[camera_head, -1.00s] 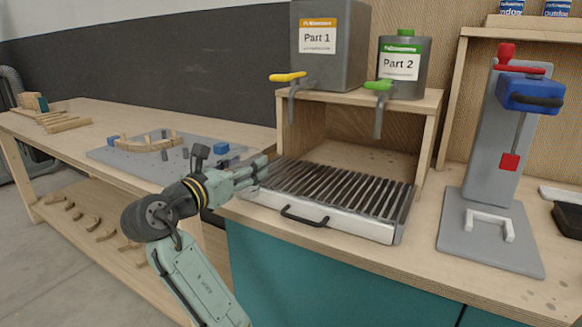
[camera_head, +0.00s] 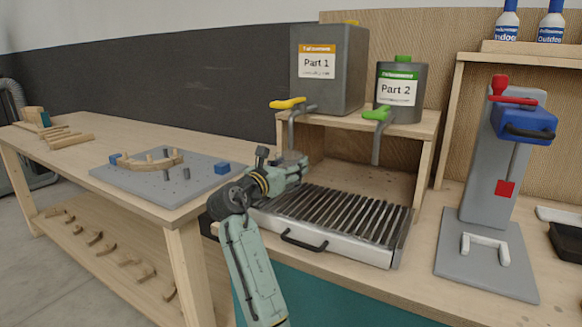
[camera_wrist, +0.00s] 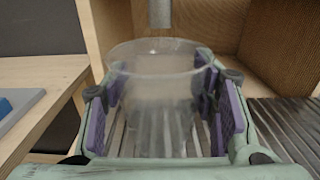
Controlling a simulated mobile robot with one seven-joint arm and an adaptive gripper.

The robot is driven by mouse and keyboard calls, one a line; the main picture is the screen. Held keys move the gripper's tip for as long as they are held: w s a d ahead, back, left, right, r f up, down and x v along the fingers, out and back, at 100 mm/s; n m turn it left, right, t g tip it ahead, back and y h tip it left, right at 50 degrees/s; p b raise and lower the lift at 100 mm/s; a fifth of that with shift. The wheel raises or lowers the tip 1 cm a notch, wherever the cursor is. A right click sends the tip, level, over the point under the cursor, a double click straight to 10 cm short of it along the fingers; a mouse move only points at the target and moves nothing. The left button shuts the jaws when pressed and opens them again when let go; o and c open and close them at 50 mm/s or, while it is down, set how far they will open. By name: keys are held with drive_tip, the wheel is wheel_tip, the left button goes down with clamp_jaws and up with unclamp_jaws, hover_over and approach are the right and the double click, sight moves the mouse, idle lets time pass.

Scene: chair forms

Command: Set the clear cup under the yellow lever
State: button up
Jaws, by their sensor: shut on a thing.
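The clear cup (camera_wrist: 152,95) is upright between the purple-padded fingers of my gripper (camera_wrist: 160,75), which is shut on it. In the wrist view a grey spout (camera_wrist: 160,12) hangs just beyond and above the cup's rim. The yellow lever (camera_head: 287,103) sits on the grey spout pipe of the Part 1 tank (camera_head: 328,85). In the head view my gripper (camera_head: 292,167) is below that spout, over the back left of the slatted drip tray (camera_head: 325,215). The cup cannot be made out there. Whether its base touches the slats cannot be told.
A green lever (camera_head: 377,114) and its spout hang from the Part 2 tank (camera_head: 400,105) to the right. The wooden shelf's left post (camera_wrist: 105,30) is close to the cup. A red-and-blue press (camera_head: 490,190) stands right. The drip tray's right side is clear.

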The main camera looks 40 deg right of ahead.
drive_tip(key=shift+w+d+f, duration=0.2)
drive_tip(key=shift+d+f, duration=0.1)
drive_tip(key=shift+d, duration=0.2)
drive_tip(key=shift+a+f, duration=0.1)
drive_tip(key=shift+f, duration=0.35)
drive_tip(key=shift+f, duration=0.2)
drive_tip(key=o, duration=0.8)
